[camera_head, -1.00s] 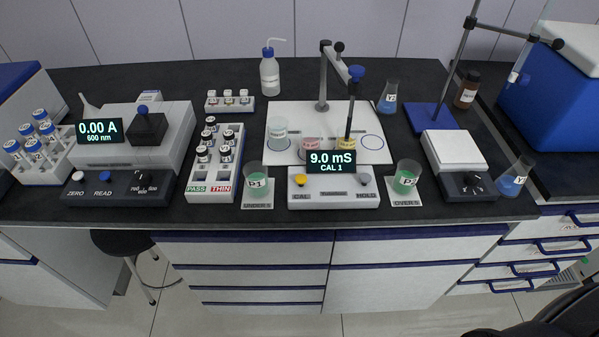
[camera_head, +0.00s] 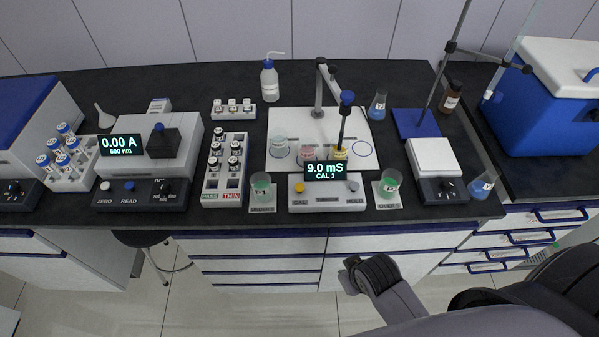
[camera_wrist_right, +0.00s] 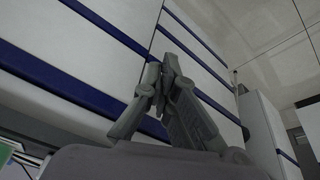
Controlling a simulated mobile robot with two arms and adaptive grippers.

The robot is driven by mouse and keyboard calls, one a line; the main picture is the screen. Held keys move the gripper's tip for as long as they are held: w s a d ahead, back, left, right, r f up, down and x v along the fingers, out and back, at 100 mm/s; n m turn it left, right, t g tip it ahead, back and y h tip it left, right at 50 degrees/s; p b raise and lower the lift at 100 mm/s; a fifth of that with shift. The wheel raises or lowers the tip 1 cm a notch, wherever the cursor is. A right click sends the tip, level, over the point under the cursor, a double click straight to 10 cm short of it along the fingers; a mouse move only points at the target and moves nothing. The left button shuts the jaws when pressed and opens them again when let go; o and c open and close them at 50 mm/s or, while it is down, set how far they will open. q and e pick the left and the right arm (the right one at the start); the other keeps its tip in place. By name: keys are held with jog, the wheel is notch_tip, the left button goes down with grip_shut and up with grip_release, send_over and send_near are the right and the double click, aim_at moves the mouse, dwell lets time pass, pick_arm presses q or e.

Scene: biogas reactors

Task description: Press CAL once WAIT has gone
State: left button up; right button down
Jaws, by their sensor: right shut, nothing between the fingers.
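The conductivity meter's display (camera_head: 325,170) reads "9.0 mS" and "CAL 1"; no WAIT shows on it. The yellow CAL button (camera_head: 300,188) is at the left of the meter's white base (camera_head: 325,201), and a grey HOLD button (camera_head: 353,187) is at its right. A probe with a blue cap (camera_head: 347,98) stands in the yellow cup (camera_head: 340,153) behind the meter. My right gripper (camera_head: 349,272) is in front of the bench, below and apart from the meter. In the right wrist view its fingers (camera_wrist_right: 163,75) are shut and empty, against the drawer fronts. My left gripper is out of view.
Green beakers stand left (camera_head: 260,184) and right (camera_head: 390,181) of the meter. A vial rack (camera_head: 209,183) and a photometer (camera_head: 190,150) reading 0.00 A are at left. A balance (camera_head: 432,157) and stand (camera_head: 415,122) are at right. The bench's front edge lies between my gripper and the meter.

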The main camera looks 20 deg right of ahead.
jog(key=w+d+r+n+t+h+p, duration=0.15)
jog(key=w+r+t, duration=0.35)
jog(key=w+r, duration=0.55)
jog(key=w+d+r+n+t+h, duration=0.15)
jog(key=w+r+t, duration=0.5)
jog(key=r, duration=0.65)
jog(key=w+a+r+n+t+y, duration=0.4)
jog(key=w+r+n, duration=0.15)
jog(key=r, duration=0.55)
jog(key=s+a+r+n+g+y+p, duration=0.1)
jog(key=a+r+n+g+y, duration=0.2)
jog(key=a+n+g+y, duration=0.95)
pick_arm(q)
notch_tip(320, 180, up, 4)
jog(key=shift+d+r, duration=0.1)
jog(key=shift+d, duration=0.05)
pick_arm(e)
jog(key=w+d+f+n+h, duration=0.1)
jog(key=d+f+n+h, duration=0.5)
jog(key=f+n, duration=0.6)
jog(key=shift+d+f+n, duration=0.15)
jog(key=shift+d+n, duration=0.75)
jog(key=shift+d, duration=0.35)
